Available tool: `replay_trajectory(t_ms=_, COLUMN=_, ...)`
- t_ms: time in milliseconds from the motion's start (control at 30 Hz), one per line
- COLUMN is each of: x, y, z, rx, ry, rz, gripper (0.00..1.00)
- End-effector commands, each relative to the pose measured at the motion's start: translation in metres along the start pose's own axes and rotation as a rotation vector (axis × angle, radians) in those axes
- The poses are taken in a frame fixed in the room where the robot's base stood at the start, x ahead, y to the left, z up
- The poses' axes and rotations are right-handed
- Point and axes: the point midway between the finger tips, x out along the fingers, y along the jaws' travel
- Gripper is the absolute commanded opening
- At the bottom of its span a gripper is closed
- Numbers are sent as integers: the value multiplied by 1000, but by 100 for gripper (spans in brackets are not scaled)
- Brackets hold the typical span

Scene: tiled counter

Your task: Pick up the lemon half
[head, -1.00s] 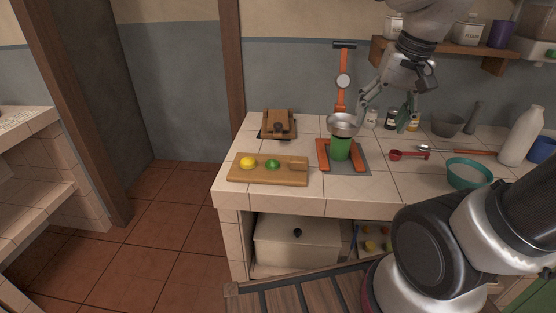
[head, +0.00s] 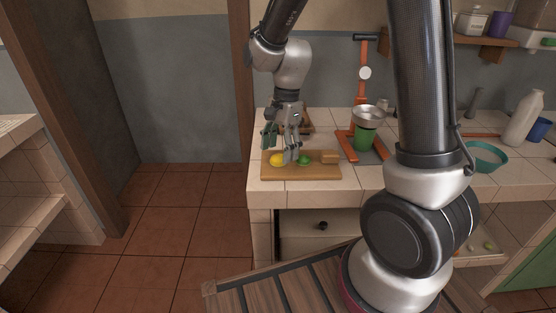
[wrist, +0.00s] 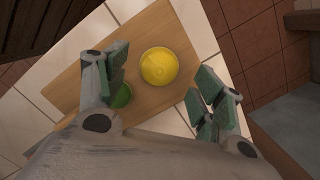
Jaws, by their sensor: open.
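The yellow lemon half (head: 277,160) lies at the left part of a wooden cutting board (head: 322,172) on the tiled counter. In the wrist view the lemon half (wrist: 159,66) sits on the board between my spread fingers, a little beyond the fingertips. My gripper (head: 283,140) is open and empty, pointing down above the board. Its two green-padded fingers also show in the wrist view (wrist: 160,75). A green lime half (head: 304,160) lies right of the lemon. In the wrist view the lime (wrist: 121,97) is partly hidden behind the left finger.
An orange press (head: 364,72) with a steel bowl (head: 369,113) over a green cup (head: 365,139) stands right of the board. A teal bowl (head: 487,158) and white bottle (head: 524,118) stand farther right. A wooden object behind the gripper is mostly hidden.

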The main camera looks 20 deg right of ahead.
Motion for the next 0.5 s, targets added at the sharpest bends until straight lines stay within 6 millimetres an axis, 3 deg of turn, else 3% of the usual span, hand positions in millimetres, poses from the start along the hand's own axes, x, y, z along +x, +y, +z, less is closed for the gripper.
replay_trajectory(t_ms=133, x=15, y=0, z=0, rx=-1, ry=-1, rz=0, gripper=68)
replay_trajectory(t_ms=367, x=16, y=0, z=0, rx=-1, ry=0, rz=-2, gripper=68)
replay_trajectory(t_ms=500, x=16, y=0, z=0, rx=-1, ry=0, rz=-2, gripper=44)
